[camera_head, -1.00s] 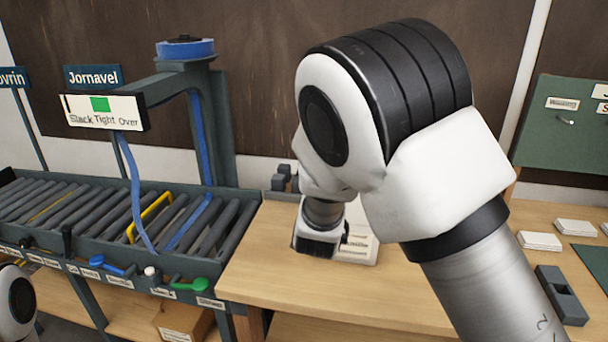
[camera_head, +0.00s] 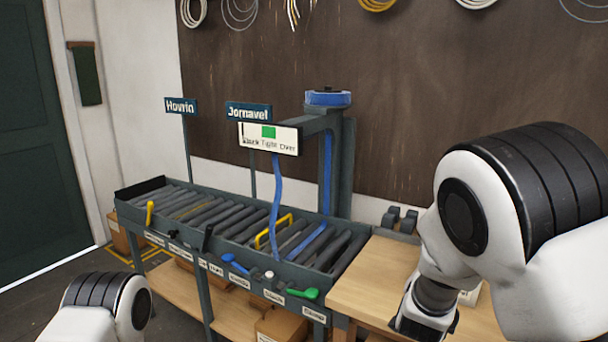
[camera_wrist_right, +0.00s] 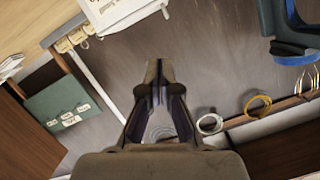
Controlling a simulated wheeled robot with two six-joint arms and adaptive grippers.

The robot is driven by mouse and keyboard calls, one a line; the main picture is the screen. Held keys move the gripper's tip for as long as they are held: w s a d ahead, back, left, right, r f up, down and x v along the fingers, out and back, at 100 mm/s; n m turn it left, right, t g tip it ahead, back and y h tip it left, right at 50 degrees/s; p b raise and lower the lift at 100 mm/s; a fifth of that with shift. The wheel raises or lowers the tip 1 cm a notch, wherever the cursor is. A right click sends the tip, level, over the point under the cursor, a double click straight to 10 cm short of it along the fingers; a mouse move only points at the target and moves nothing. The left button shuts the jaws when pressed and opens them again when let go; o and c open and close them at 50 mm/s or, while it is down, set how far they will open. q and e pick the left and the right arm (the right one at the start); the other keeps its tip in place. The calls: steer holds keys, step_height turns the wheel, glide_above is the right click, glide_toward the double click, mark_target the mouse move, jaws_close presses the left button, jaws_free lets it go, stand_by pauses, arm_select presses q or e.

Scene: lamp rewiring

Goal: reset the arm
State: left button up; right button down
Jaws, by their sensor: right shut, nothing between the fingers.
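My right arm (camera_head: 520,215) fills the right side of the head view, in front of the wooden bench. Its lower end hangs low over the bench, and the fingertips are hard to make out there. In the right wrist view my right gripper (camera_wrist_right: 159,70) is shut, with its dark fingertips together and nothing between them. My left arm (camera_head: 100,305) shows only as a white and black joint at the lower left of the head view. Its gripper is out of frame.
A roller conveyor (camera_head: 190,205) with coloured levers stands left of the wooden bench (camera_head: 365,285). A post carries a blue spool (camera_head: 328,97) and a gauge sign (camera_head: 268,138) at its end. A dark green door (camera_head: 45,150) is at far left. Wire coils (camera_wrist_right: 258,105) hang on the wall.

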steer(key=s+d+f+n+g+y, duration=0.15)
steer(key=s+f, duration=0.35)
steer(key=f, duration=0.5)
steer(key=s+d+f+g, duration=0.1)
steer(key=s+f+g, duration=0.3)
steer(key=f, duration=0.5)
steer(key=s+d+f+n+g+y, duration=0.1)
steer(key=s+d+f+g, duration=0.1)
steer(key=s+f, duration=0.65)
steer(key=s+a+f+n+g+y, duration=0.1)
steer(key=s+f+n+g, duration=0.1)
steer(key=s, duration=0.5)
steer(key=s+a+f+n+g+y, duration=0.2)
steer(key=s+f+n, duration=0.1)
steer(key=s, duration=0.4)
steer(key=s+a+f+n+g+y, duration=0.1)
steer(key=s+a+f+n+g, duration=0.1)
steer(key=s+f, duration=0.2)
steer(key=s, duration=0.3)
steer(key=shift+s+a, duration=0.25)
